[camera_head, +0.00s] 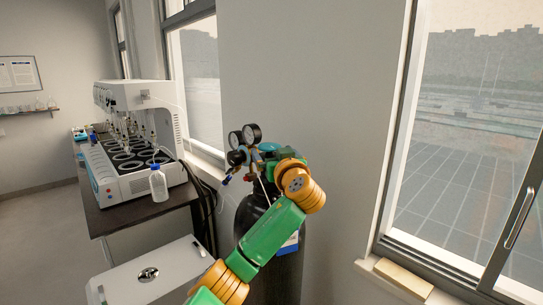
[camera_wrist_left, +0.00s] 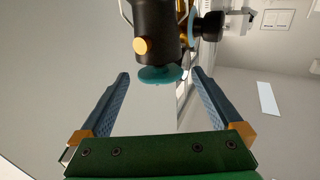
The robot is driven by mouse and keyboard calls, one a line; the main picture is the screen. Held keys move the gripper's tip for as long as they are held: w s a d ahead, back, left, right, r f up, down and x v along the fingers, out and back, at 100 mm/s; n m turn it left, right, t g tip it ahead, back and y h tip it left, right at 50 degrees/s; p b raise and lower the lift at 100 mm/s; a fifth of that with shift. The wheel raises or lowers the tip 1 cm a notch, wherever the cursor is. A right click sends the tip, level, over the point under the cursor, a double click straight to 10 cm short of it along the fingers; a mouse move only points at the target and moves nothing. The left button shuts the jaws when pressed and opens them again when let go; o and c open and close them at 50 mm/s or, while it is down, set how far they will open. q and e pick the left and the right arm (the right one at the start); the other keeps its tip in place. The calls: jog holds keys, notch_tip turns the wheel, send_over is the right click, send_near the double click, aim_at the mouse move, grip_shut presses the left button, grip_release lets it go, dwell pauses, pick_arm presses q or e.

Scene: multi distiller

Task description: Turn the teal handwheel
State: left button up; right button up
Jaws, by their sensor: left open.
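The teal handwheel (camera_wrist_left: 157,76) is in the left wrist view. It is a flat disc beneath a black body with a brass-coloured plug. My left gripper (camera_wrist_left: 160,73) is open. Its two blue-grey fingers stand on either side of the handwheel, with clear gaps; I cannot tell the depth between them. In the head view, my left arm reaches to the regulator on a dark gas cylinder (camera_head: 250,213), and its wrist hides most of the gripper. My right gripper is not in view.
Two round gauges (camera_head: 252,133) sit on the regulator, close to my left gripper. A white multi-place distiller (camera_head: 137,95) and a clear bottle (camera_head: 158,184) stand on the bench at left. A wall and windows are close behind the cylinder.

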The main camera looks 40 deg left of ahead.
pick_arm(q)
jog(key=b+v, duration=0.2)
jog(key=v, duration=0.3)
jog(key=shift+s+d, duration=0.2)
jog(key=shift+d, duration=0.1)
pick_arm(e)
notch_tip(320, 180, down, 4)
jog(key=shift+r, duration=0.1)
pick_arm(q)
jog(key=shift+b, duration=0.35)
